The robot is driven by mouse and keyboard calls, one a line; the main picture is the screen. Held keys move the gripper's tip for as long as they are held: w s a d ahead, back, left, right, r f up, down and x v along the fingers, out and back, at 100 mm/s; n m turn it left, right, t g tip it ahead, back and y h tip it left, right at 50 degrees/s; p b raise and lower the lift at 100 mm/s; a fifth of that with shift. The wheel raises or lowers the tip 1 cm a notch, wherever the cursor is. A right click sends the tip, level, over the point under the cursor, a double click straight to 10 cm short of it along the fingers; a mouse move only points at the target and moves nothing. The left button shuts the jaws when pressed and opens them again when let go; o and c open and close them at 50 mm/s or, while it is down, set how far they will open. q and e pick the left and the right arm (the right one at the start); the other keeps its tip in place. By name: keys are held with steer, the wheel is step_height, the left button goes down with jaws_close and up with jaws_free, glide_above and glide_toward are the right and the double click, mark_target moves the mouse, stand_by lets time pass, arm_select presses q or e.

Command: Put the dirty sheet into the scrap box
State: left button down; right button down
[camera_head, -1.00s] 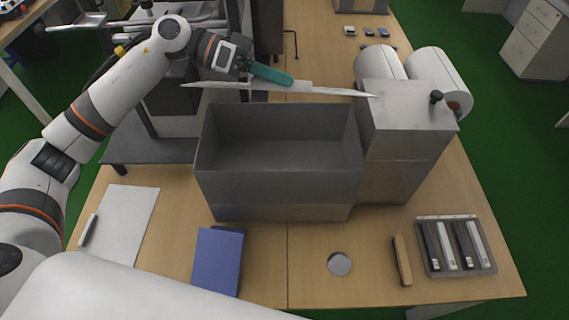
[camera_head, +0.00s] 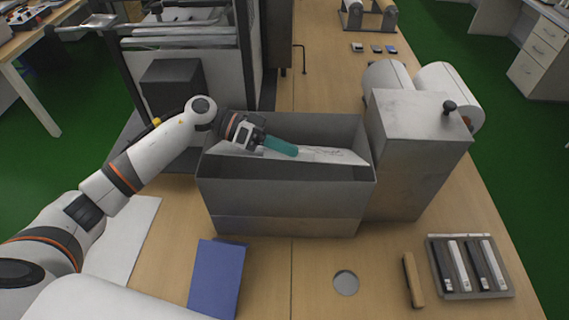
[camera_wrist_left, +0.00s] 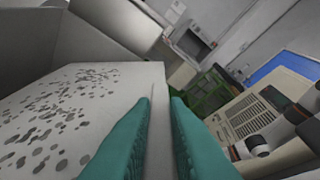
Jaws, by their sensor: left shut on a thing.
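The dirty sheet (camera_head: 318,155) is white with dark marks and lies tilted inside the opening of the grey scrap box (camera_head: 285,211). In the left wrist view the sheet (camera_wrist_left: 60,110) shows many dark grey spots. My left gripper (camera_head: 292,151) has teal fingers and is shut on the sheet's edge, over the box opening. The teal fingers (camera_wrist_left: 160,108) also show in the left wrist view, with the sheet between them. The lower part of the sheet is hidden by the box's front wall. My right gripper is not in view.
A grey metal dispenser (camera_head: 412,160) with white rolls (camera_head: 445,88) stands right of the box. A blue book (camera_head: 217,277), a wooden-handled tool (camera_head: 413,280) and a tray of bars (camera_head: 457,291) lie in front.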

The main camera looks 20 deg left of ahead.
mark_target(244, 151)
arm_select(q)
step_height(244, 151, down, 7)
steer(key=shift+r+p, duration=0.2)
steer(key=shift+p, duration=0.1)
steer(key=shift+f, duration=0.15)
steer(key=c, duration=1.4)
jaws_free()
steer(key=b+v, duration=0.2)
steer(key=v, duration=0.5)
steer(key=shift+a, duration=0.25)
steer(key=shift+r, duration=0.25)
